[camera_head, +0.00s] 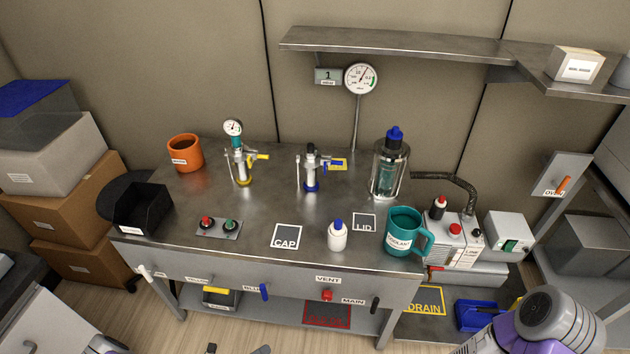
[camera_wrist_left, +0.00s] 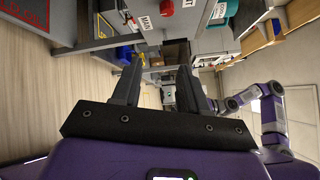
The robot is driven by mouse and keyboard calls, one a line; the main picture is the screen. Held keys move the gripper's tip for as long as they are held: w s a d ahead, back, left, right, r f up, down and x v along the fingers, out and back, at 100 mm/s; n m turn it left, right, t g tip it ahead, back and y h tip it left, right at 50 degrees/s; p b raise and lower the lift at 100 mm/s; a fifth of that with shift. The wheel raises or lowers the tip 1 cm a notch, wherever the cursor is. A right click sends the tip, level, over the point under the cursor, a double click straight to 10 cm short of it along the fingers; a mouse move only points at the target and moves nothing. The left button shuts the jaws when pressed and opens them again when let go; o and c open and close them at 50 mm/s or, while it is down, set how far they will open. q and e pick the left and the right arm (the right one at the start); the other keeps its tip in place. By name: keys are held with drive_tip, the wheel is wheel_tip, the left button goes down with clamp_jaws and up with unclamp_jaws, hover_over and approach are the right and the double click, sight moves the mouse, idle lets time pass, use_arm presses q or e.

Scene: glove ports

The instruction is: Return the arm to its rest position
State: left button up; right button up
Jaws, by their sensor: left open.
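My left gripper (camera_wrist_left: 160,85) shows large in the left wrist view, its two dark fingers apart with nothing between them. In the head view only small dark tips show at the bottom edge, in front of the bench and clear of it. My right arm (camera_head: 540,325) shows as a purple and grey link at the lower right of the head view, and it also shows at the right of the left wrist view (camera_wrist_left: 272,110). I cannot make out the right gripper in either view.
A metal bench (camera_head: 270,225) carries a teal mug (camera_head: 402,235), a white bottle (camera_head: 337,238), an orange mug (camera_head: 185,152), a black bin (camera_head: 142,210) and glass-and-metal fixtures. Handles and a red knob (camera_head: 327,295) line its front. Boxes (camera_head: 75,205) stand left. Wooden floor lies in front.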

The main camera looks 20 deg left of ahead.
use_arm(q)
drive_tip(key=s+d+r+m+g+y+p, duration=0.1)
drive_tip(key=s+d+m+g, duration=0.3)
drive_tip(key=d+m+g, duration=0.65)
drive_tip(key=s+d+m+g+y+p, duration=0.1)
drive_tip(key=s+d+m+g+y, duration=0.15)
drive_tip(key=m+g, duration=0.9)
drive_tip(key=w+d+r+m+t+y, duration=0.1)
drive_tip(key=m+t, duration=0.3)
drive_tip(key=m, duration=0.5)
drive_tip(key=w+d+r+m+t+y, duration=0.2)
drive_tip(key=w+r+m+t, duration=0.1)
drive_tip(key=m, duration=0.5)
drive_tip(key=shift+w+r+m+t+p, duration=0.4)
drive_tip(key=shift+w+t, duration=0.4)
drive_tip(key=shift+w, duration=0.05)
drive_tip(key=shift+s+a, duration=0.1)
drive_tip(key=shift+a, duration=0.05)
